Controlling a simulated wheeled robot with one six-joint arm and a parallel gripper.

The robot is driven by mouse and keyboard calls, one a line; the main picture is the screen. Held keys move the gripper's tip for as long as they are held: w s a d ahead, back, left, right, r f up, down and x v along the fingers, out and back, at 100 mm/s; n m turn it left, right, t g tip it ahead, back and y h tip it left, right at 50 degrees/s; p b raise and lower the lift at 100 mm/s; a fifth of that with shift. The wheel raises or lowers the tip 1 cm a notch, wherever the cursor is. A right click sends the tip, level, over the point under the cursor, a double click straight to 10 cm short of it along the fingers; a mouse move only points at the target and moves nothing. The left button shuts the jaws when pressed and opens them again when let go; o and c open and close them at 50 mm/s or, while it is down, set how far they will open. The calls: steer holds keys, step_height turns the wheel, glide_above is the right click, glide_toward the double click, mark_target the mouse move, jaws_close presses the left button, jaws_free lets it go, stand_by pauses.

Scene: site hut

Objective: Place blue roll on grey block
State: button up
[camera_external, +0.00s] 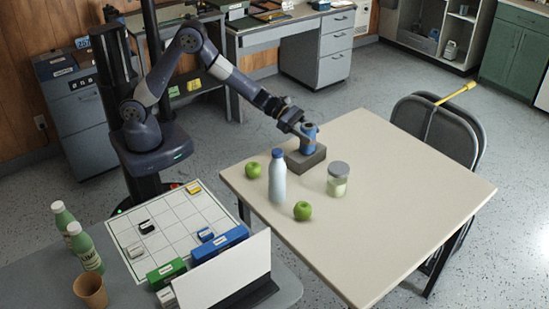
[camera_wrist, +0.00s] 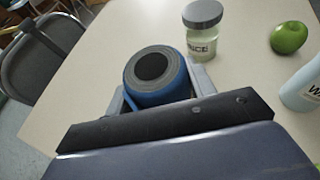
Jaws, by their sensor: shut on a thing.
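The blue roll (camera_external: 308,133) is in my gripper (camera_external: 305,141), at the far left part of the beige table. In the wrist view the blue roll (camera_wrist: 157,78) shows its dark round end between the two fingers of my gripper (camera_wrist: 160,88). The gripper is shut on it. The grey block (camera_external: 304,160) lies on the table directly below the roll. The roll looks upright over the block; I cannot tell whether it touches the top. The block is hidden in the wrist view.
A white-blue bottle (camera_external: 277,178), a lidded jar (camera_external: 338,180) and green apples (camera_external: 253,170) (camera_external: 303,211) stand close in front of the block. The table's right side (camera_external: 420,190) is clear. A folding chair (camera_external: 440,125) stands behind it.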

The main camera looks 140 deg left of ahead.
steer(key=shift+f, duration=0.1)
steer(key=o, duration=1)
steer(key=shift+o, duration=0.2)
steer(key=shift+r, duration=0.2)
steer(key=b+v, duration=0.1)
steer(key=v, duration=1.1)
